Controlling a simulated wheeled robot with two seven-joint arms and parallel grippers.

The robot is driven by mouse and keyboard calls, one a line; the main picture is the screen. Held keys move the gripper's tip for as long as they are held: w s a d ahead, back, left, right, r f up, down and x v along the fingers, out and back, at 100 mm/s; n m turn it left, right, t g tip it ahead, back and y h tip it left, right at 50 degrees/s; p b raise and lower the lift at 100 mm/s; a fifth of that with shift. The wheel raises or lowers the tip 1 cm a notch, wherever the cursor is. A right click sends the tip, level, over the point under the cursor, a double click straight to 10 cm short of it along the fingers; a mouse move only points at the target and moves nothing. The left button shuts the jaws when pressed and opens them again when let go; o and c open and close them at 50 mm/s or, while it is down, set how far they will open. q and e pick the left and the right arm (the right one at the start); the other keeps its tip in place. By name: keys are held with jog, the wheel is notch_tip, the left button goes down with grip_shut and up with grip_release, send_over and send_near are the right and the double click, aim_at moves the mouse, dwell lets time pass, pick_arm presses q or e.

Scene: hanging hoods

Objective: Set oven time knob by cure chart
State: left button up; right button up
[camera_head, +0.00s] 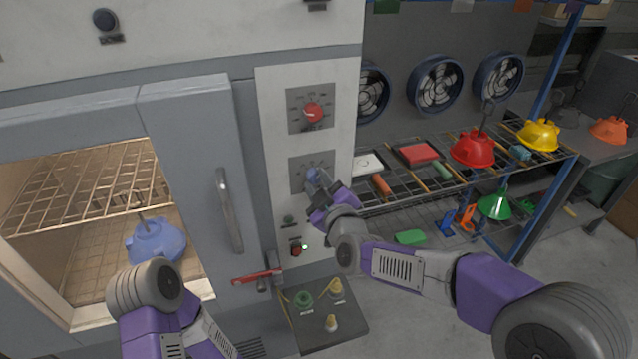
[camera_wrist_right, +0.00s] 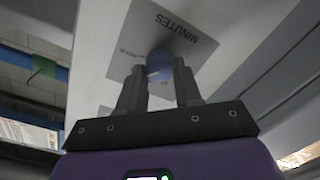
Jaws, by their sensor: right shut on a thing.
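The blue time knob (camera_head: 312,176) sits on the lower dial plate (camera_head: 299,172) of the oven's control panel. In the right wrist view the blue knob (camera_wrist_right: 160,64) shows between my fingers, on a plate marked MINUTES (camera_wrist_right: 170,33). My right gripper (camera_head: 316,187) is shut on this knob. The gripper hides part of the dial, and the knob's exact setting is not readable. A red knob (camera_head: 312,113) sits on the dial above. My left arm shows at the lower left, but its gripper is not in view. I cannot make out a cure chart.
The oven door (camera_head: 196,170) stands left of the panel, with a long handle (camera_head: 229,210). A blue hood (camera_head: 157,242) is inside the lit oven. A rack at right carries red (camera_head: 473,148), yellow (camera_head: 539,135) and green (camera_head: 494,205) hoods.

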jog(key=o, duration=1)
jog(key=shift+o, duration=0.2)
jog(key=shift+s, duration=0.1)
jog(key=v, duration=0.7)
jog(key=shift+s, duration=0.2)
jog(key=shift+d, duration=0.1)
